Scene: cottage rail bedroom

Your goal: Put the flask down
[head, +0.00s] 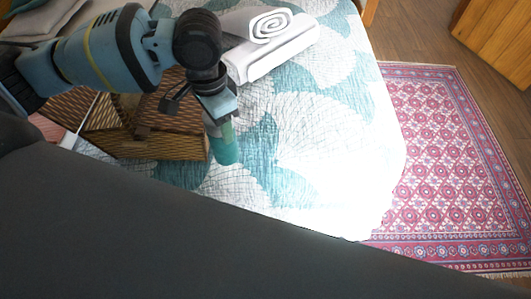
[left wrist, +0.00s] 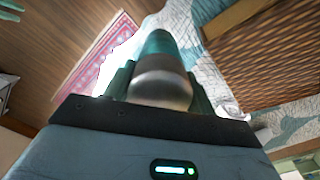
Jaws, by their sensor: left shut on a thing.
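The flask (head: 226,150) is teal with a metallic end. My left gripper (head: 221,122) is shut on it and holds it pointing down over the bed, just right of a wicker basket. In the left wrist view the flask (left wrist: 160,70) sits between the fingers, its silvery end nearest the camera and its teal body pointing away. I cannot tell whether its lower end touches the quilt. The bed (head: 300,120) has a teal and white patterned quilt. My right gripper is not in view.
The wicker basket (head: 150,148) stands close left of the flask. Rolled white towels (head: 275,50) lie behind it. The quilt to the right is clear. A red patterned rug (head: 440,170) lies on the wooden floor beyond the bed's edge.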

